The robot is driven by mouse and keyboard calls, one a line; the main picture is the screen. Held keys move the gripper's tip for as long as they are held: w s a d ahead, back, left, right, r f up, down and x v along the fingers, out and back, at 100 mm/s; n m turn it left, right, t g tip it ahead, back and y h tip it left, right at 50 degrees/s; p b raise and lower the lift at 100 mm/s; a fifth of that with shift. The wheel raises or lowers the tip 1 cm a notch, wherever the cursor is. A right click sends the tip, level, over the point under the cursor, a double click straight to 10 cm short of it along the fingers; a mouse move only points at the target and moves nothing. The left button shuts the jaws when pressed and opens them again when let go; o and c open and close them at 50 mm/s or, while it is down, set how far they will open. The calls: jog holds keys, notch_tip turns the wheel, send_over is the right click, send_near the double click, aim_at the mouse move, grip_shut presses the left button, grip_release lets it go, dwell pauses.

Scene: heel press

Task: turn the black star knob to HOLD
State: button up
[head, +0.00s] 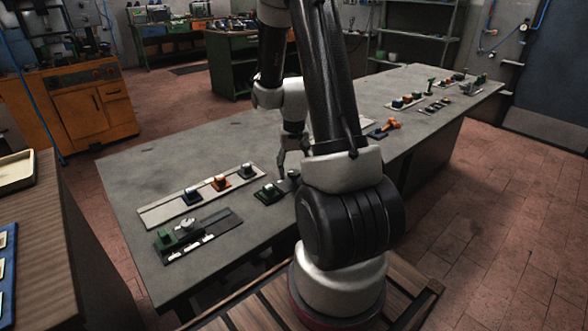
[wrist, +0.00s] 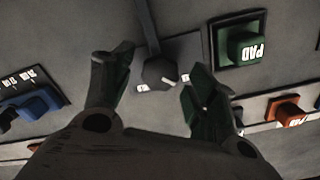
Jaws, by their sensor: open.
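A dark knob (wrist: 158,73), which looks like the black star knob, sits on a grey plate (wrist: 185,47) in the wrist view. A dark bar runs from it toward the top edge. Small white labels lie by the knob; I cannot read them or tell its setting. My gripper (wrist: 158,60) is open, with one finger on each side of the knob in the picture. I cannot tell whether they touch it or how high they are. In the head view my gripper (head: 282,172) points down at the bench, and my arm hides part of that area.
A green block marked PAD (wrist: 246,48) is right of the knob. An orange-red block (wrist: 288,112) and a blue block (wrist: 38,104) stand nearby. In the head view, a pale strip (head: 160,213) and a dark panel (head: 222,220) lie on the grey bench (head: 135,175).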

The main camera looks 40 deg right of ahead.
jog(key=shift+f, duration=0.1)
grip_shut()
dwell(0.4)
jog(key=m, duration=0.4)
jog(key=shift+m, duration=0.3)
jog(key=m, duration=0.4)
jog(key=shift+m, duration=0.3)
jog(key=m, duration=0.4)
jog(key=shift+m, duration=2.4)
